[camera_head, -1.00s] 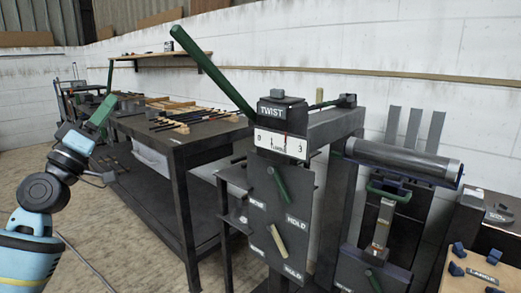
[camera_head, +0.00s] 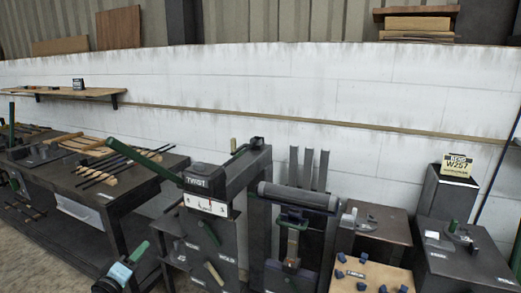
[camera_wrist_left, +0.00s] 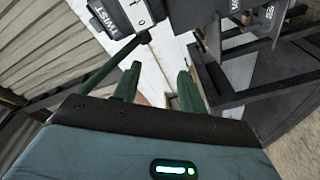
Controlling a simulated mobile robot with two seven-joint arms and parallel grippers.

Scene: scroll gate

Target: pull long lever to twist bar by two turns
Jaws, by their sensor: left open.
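The long green lever (camera_head: 122,153) slants up and left from the dark TWIST box (camera_head: 206,179) in the head view. In the left wrist view the lever (camera_wrist_left: 95,75) runs along the left, up to the TWIST box (camera_wrist_left: 116,16). My left gripper (camera_head: 138,252) is low in the head view, below and in front of the lever. Its two green fingers (camera_wrist_left: 159,70) are apart and empty in the wrist view, with the lever outside them on the left. I cannot make out the bar in the twist machine. My right gripper is not in view.
A workbench (camera_head: 120,190) with dark rods stands left of the machine. A grey roller (camera_head: 300,197) and a wooden board with blue blocks (camera_head: 370,275) lie right of it. A dark cabinet (camera_head: 462,258) stands at the far right. A white wall runs behind.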

